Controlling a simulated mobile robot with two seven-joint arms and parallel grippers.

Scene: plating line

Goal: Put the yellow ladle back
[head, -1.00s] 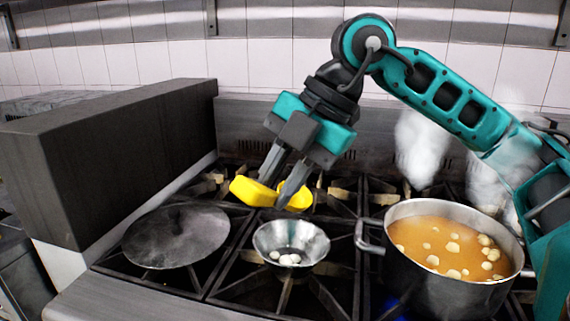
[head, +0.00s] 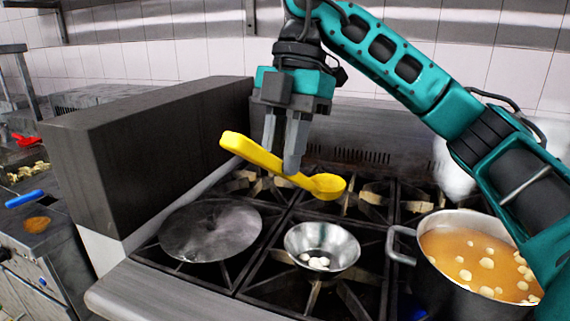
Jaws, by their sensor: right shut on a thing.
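The yellow ladle (head: 250,153) hangs in the air above the stove, its handle end up at the left and its bowl down at the right. My right gripper (head: 283,160) points down and is shut on the ladle's handle. A metal bowl (head: 322,240) with several white pieces stands on the stove below and to the right of the gripper. A large pot (head: 402,243) of orange soup with pale pieces stands at the right. My left gripper is not in view.
A round lid (head: 210,230) lies on the left burner. A tall dark panel (head: 150,150) stands left of the stove, close to the ladle's handle end. Farther left is a counter with a blue-handled utensil (head: 25,198) and a red item (head: 25,139).

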